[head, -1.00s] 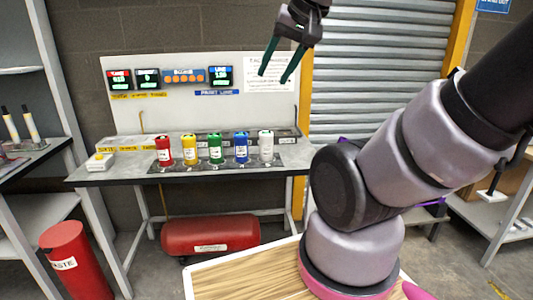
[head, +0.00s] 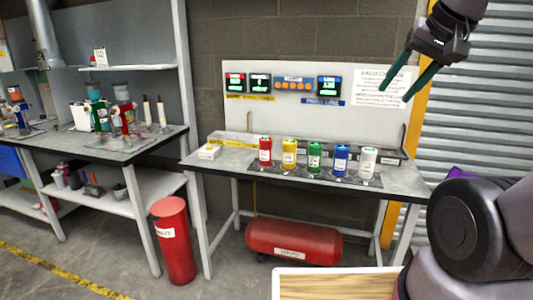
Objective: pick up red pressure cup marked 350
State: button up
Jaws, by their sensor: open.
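The red cup (head: 265,151) stands upright at the left end of a row of colored cups on the grey bench (head: 215,173). It has a white label whose marking is too small to read. To its right stand a yellow cup (head: 289,153), a green cup (head: 315,155), a blue cup (head: 341,158) and a white cup (head: 368,161). My gripper (head: 407,78) is raised at the upper right, in front of the white poster. Its fingers are apart and empty, well above and to the right of the red cup.
A second workbench (head: 115,150) with tools and cups is at the left. A wood-topped surface (head: 335,285) is in the foreground. Floor is clear at the lower left.

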aim_at(265, 142)
jog(key=i+j+z, duration=0.15)
jog(key=j, duration=0.45)
jog(key=i+j+z, duration=0.1)
jog(key=j, duration=0.45)
jog(key=i+j+z, duration=0.15)
jog(key=j, duration=0.45)
jog(key=i+j+z, duration=0.1)
jog(key=j, duration=0.55)
